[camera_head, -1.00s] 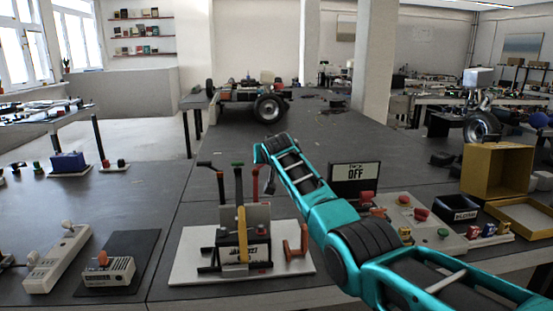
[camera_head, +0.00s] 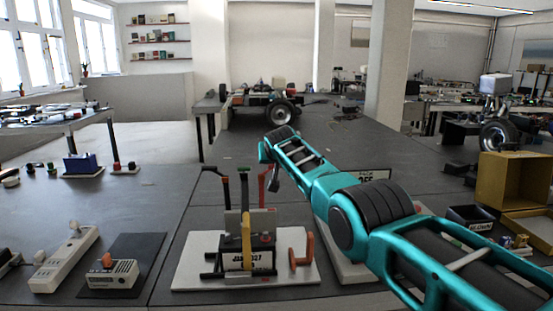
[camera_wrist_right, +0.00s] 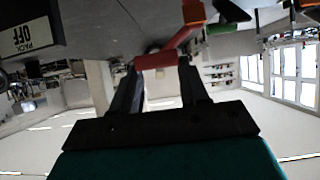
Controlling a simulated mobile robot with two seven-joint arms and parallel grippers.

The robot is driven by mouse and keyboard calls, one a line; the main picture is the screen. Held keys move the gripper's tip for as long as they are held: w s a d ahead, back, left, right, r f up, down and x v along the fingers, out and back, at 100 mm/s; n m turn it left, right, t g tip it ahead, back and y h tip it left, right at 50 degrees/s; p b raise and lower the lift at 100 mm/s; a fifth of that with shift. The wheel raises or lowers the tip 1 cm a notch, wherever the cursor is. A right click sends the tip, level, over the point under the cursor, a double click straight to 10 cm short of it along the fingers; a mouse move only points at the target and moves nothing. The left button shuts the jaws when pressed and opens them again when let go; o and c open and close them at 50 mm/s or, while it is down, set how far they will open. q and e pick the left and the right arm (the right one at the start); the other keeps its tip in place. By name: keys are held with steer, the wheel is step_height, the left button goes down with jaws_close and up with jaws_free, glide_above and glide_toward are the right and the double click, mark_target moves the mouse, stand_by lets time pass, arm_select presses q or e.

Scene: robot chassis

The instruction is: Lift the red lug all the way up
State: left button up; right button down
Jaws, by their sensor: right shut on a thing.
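The red lug (camera_head: 262,188) stands upright at the right of a row with a black lug (camera_head: 216,178) and a green lug (camera_head: 243,185), on a boxy unit on a white base plate (camera_head: 200,262). My right gripper (camera_head: 273,180) comes down beside the red lug's top, mostly hidden behind my teal arm in the head view. In the right wrist view, the right gripper (camera_wrist_right: 160,66) is shut on the red lug (camera_wrist_right: 158,60), its end between the two dark fingers. My left gripper is not in view.
An orange bracket (camera_head: 302,250) stands at the plate's right. A sign reading PACK OFF (camera_wrist_right: 28,36) shows in the right wrist view; my arm partly covers it in the head view. A yellow box (camera_head: 505,180) stands at the right. The table behind the unit has free room.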

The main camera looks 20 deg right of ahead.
steer(key=shift+w+d+r, duration=0.15)
steer(key=shift+d+r, duration=0.05)
steer(key=shift+r, duration=0.5)
steer(key=c, duration=1)
jaws_free()
steer(key=shift+o, duration=1.3)
steer(key=shift+w+f, duration=0.2)
steer(key=shift+f, duration=0.15)
steer(key=shift+o, duration=0.9)
steer(key=shift+s+a+f, duration=0.1)
steer(key=shift+a, duration=0.1)
steer(key=shift+s+a+r+p, duration=0.15)
steer(key=shift+s+r+p, duration=0.25)
steer(key=shift+p, duration=0.4)
steer(key=v, duration=1.1)
steer(key=shift+s+p, duration=0.45)
steer(key=shift+s, duration=0.05)
